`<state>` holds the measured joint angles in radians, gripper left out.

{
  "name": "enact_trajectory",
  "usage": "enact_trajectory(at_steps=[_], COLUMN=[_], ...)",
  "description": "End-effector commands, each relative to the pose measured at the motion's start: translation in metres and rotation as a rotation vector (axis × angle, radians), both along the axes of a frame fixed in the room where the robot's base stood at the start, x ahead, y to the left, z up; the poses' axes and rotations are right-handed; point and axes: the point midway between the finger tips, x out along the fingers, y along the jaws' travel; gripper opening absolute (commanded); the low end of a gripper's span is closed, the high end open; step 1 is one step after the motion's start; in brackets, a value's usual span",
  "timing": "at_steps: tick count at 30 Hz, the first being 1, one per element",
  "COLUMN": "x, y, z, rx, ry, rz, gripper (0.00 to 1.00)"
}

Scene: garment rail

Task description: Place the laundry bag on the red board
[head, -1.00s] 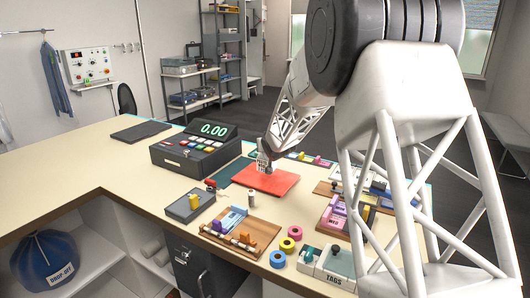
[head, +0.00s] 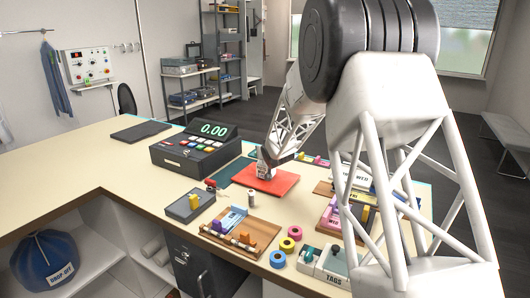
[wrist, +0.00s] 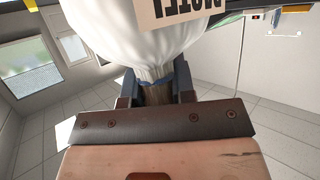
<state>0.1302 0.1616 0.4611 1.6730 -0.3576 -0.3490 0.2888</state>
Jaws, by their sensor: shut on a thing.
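The white laundry bag (wrist: 135,35) fills the top of the wrist view, with a printed label that reads upside down and a neck tied with blue cord. My gripper (wrist: 157,92) is shut on the gathered neck, a dark finger on each side. In the head view my gripper (head: 267,156) is over the far left part of the red board (head: 284,183).
A cash register (head: 196,146) stands left of the board. A wooden tray (head: 262,232) with small items and several tape rolls lie in front. Other trays (head: 332,214) crowd the right, partly behind my arm. A blue bag (head: 45,260) sits on a shelf below the counter.

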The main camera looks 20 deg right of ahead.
Motion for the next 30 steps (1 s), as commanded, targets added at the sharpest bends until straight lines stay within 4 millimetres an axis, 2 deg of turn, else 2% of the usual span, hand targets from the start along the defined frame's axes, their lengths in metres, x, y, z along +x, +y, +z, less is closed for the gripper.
enact_trajectory(at_steps=[14,15,19,30], x=[0.0001,0.0000,0.0000,0.0001], y=[0.0000,0.0000,0.0000,0.0000], z=[-0.0037,-0.0036,-0.0036,-0.0017], rx=[-0.001,-0.001,-0.001,-0.001], ry=[-0.001,-0.001,0.000,-0.001], rz=[0.000,0.000,0.000,0.000], gripper=[0.00,0.30,0.49,0.49])
